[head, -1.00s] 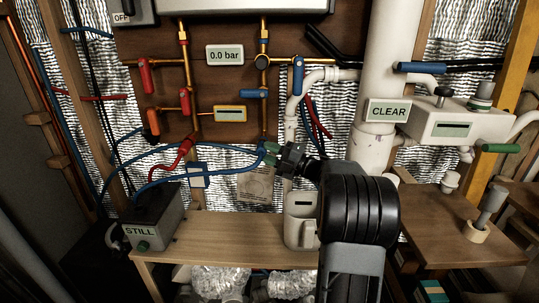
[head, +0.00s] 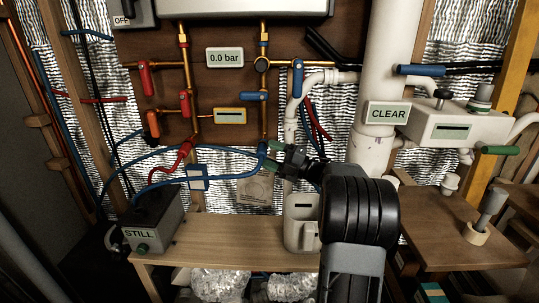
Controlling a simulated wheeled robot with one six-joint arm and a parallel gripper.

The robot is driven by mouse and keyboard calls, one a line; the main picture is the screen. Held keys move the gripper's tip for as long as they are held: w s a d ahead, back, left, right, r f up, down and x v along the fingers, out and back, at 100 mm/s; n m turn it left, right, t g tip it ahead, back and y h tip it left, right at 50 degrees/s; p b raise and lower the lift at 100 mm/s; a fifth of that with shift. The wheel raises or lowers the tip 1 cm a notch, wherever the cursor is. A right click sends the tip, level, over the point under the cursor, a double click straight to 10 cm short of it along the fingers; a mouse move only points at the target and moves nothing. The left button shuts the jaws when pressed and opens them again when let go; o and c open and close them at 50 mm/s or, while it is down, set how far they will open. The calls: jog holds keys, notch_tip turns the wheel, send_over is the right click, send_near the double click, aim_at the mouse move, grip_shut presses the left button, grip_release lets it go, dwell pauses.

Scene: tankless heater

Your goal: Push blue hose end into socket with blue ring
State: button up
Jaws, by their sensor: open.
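The blue hose (head: 222,151) arches across from the left, and its end (head: 262,148) is at the foot of the right brass pipe (head: 264,119). The socket and its blue ring are too small and too close to the hose and gripper to make out, so I cannot tell how far the end is in. My gripper (head: 273,155) reaches in from the right. Its green-tipped fingers are open, just right of the hose end, one above the other.
A red hose (head: 172,166) hangs from the left brass pipe (head: 193,128). A thick white pipe (head: 372,150) rises right of my gripper.

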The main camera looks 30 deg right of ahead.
jog(key=v, duration=0.6)
jog(key=shift+s, duration=0.25)
jog(key=shift+d+f, duration=0.1)
jog(key=shift+d, duration=0.05)
